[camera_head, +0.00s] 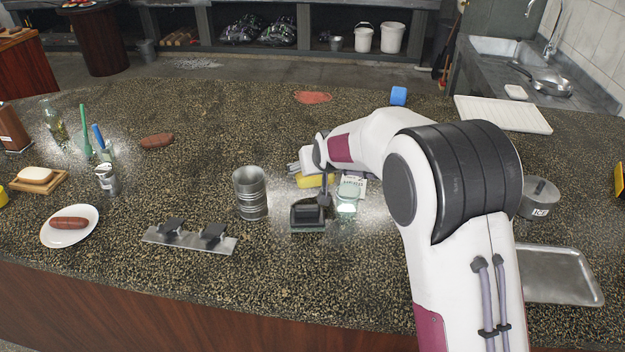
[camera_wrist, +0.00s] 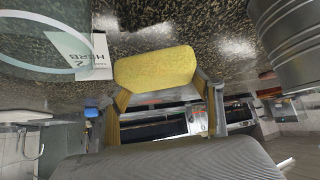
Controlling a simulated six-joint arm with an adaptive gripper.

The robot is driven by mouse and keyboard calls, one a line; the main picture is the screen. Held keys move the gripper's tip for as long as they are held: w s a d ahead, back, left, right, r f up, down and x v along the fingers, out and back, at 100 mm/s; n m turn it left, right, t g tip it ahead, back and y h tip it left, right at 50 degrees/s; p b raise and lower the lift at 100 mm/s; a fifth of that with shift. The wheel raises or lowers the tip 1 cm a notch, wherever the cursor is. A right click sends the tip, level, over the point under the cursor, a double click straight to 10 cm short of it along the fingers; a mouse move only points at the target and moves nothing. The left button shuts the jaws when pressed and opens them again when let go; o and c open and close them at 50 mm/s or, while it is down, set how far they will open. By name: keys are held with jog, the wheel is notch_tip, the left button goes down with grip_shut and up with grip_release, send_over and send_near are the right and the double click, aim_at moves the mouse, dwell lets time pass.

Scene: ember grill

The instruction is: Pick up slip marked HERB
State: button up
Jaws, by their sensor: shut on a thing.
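The white slip marked HERB (camera_head: 355,183) lies on the counter beside and partly behind a clear glass (camera_head: 347,201). In the wrist view the slip (camera_wrist: 88,58) shows upside down at the left, partly overlapped by the glass (camera_wrist: 40,35). My gripper (camera_head: 318,184) is low over the counter, left of the slip and apart from it. It is shut on a yellow block (camera_wrist: 155,68), which shows between the fingers in the wrist view and below my wrist in the head view (camera_head: 309,181). The fingertips are partly hidden.
A metal can (camera_head: 250,192) stands left of my gripper. A black stamp-like block (camera_head: 307,215) sits just in front. A metal strip with black clips (camera_head: 190,237), a sausage plate (camera_head: 69,226) and a grey pot (camera_head: 539,198) stand around. The counter's front middle is clear.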

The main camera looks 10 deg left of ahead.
aim_at(313, 179)
jog(key=shift+f, duration=0.2)
jog(key=shift+f, duration=1.8)
jog(key=shift+f, duration=0.15)
jog(key=o, duration=0.8)
jog(key=shift+r, duration=0.2)
jog(key=shift+s+r, duration=0.15)
jog(key=v, duration=1.1)
jog(key=shift+s+d+r, duration=0.1)
jog(key=shift+s+r, duration=0.05)
jog(key=shift+s, duration=0.1)
